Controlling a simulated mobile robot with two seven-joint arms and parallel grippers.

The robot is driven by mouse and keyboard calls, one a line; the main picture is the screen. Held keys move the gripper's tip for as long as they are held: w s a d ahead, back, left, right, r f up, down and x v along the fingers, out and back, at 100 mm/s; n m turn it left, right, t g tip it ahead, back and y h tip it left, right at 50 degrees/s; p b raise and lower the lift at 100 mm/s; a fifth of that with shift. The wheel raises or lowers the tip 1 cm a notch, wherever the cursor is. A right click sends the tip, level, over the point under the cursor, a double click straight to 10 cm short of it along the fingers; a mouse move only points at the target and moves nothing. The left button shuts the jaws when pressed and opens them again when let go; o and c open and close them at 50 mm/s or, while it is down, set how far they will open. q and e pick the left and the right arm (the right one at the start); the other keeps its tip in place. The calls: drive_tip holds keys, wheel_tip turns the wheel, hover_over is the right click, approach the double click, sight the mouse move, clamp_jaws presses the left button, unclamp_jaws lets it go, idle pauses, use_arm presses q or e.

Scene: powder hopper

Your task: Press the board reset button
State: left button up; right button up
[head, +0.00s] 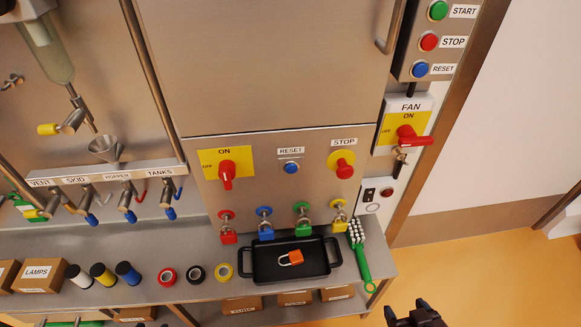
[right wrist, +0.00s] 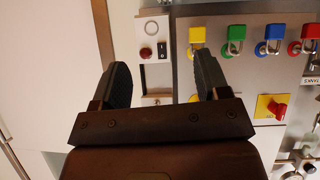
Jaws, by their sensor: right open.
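A blue button (head: 291,167) labelled RESET sits on the steel front panel (head: 255,185), between a red switch (head: 226,174) on a yellow ON plate and a red STOP button (head: 343,168). A second blue RESET button (head: 420,69) is on the grey box at upper right, under STOP and START buttons. My right gripper (head: 418,312) is at the bottom right of the head view, well apart from both buttons. In the upside-down right wrist view, its jaws (right wrist: 163,78) are open and empty; neither RESET button shows there. My left gripper is not in view.
A FAN switch (head: 406,135) is at right. Open floor (head: 480,265) lies to the right.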

drive_tip(key=shift+c, duration=0.2)
clamp_jaws()
idle(0.3)
idle(1.3)
